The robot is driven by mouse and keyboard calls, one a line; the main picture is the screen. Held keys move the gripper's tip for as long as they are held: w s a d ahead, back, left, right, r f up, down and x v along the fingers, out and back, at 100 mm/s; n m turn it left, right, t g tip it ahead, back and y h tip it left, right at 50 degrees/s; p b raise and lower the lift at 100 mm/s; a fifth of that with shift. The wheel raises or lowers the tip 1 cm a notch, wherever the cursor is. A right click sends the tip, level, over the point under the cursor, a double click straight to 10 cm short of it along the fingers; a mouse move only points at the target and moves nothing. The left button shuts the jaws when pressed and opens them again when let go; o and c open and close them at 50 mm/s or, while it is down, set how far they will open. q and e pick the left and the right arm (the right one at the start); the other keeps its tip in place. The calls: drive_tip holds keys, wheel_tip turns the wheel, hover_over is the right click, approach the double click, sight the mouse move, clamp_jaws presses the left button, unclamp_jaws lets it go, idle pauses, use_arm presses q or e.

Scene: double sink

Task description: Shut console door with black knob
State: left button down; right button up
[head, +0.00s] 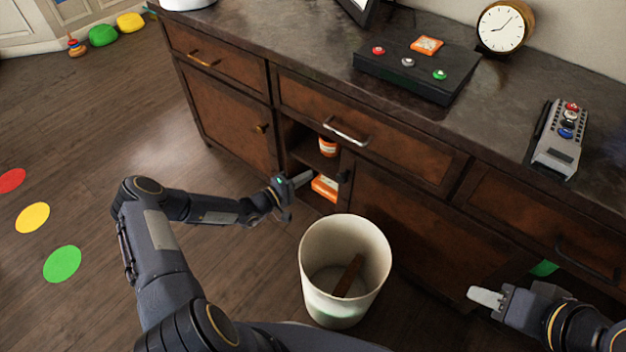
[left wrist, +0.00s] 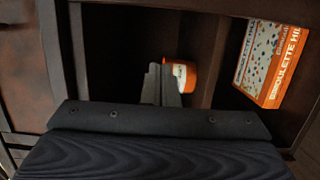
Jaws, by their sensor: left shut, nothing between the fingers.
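The brown console door (head: 405,215) with the black knob (head: 344,176) stands partly open. To the left of its edge an open compartment (head: 297,145) shows, with shelves inside. My left gripper (head: 302,179) is shut and empty, in front of this opening and left of the black knob, apart from the knob. In the left wrist view its closed fingers (left wrist: 160,85) point into the dark compartment. My right gripper (head: 486,297) is at the lower right, away from the knob; whether its fingers are open is unclear.
An orange can (head: 328,147) and an orange box (head: 325,188) sit inside the compartment. A white bin (head: 311,270) holding a brown piece stands close in front of the door. A closed door with a brass knob (head: 262,128) is left. Floor further left is mostly clear.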

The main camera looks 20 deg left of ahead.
sight(344, 182)
use_arm(q)
drive_tip(key=w+d+b, duration=0.2)
drive_tip(key=w+d, duration=0.1)
drive_tip(key=d, duration=0.4)
drive_tip(key=shift+w+d, duration=0.3)
drive_tip(key=d+p, duration=0.1)
drive_tip(key=s+d+p, duration=0.1)
drive_tip(key=d, duration=0.1)
drive_tip(key=d+p, duration=0.1)
drive_tip(key=p, duration=0.1)
drive_tip(key=shift+s+d, duration=0.25)
drive_tip(key=shift+s, duration=0.15)
